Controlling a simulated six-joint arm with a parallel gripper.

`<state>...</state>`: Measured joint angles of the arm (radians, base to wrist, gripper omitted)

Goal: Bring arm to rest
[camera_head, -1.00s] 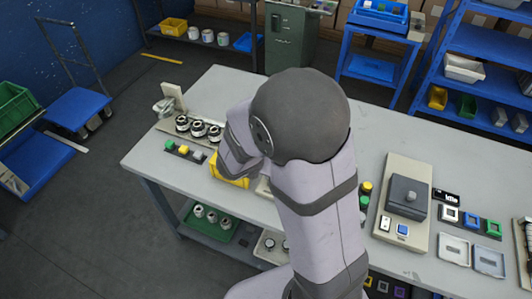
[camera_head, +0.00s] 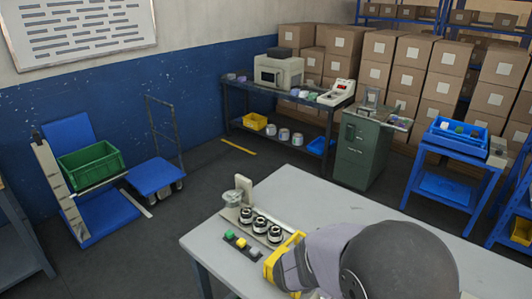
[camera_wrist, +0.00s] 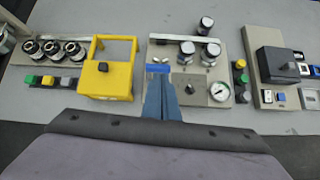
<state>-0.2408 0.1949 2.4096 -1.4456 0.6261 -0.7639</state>
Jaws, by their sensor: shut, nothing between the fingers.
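My gripper (camera_wrist: 160,76) shows in the wrist view as blue fingers, closed together with nothing between them. They are over a beige plate (camera_wrist: 190,58) with a gauge and several round knobs, just right of a yellow box-like piece with a handle (camera_wrist: 106,80). Whether the fingertips touch the plate I cannot tell. In the head view my arm reaches over the grey table from the lower right, and its end is hidden. The yellow piece is partly hidden there too, beside the arm (camera_head: 276,262).
Three black-and-silver rollers (camera_head: 260,224) and small green, yellow and grey blocks (camera_head: 241,243) are at the table's left end. A dark box on a beige base (camera_wrist: 278,64) is right of the gauge plate. The table's back strip (camera_head: 320,200) is bare.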

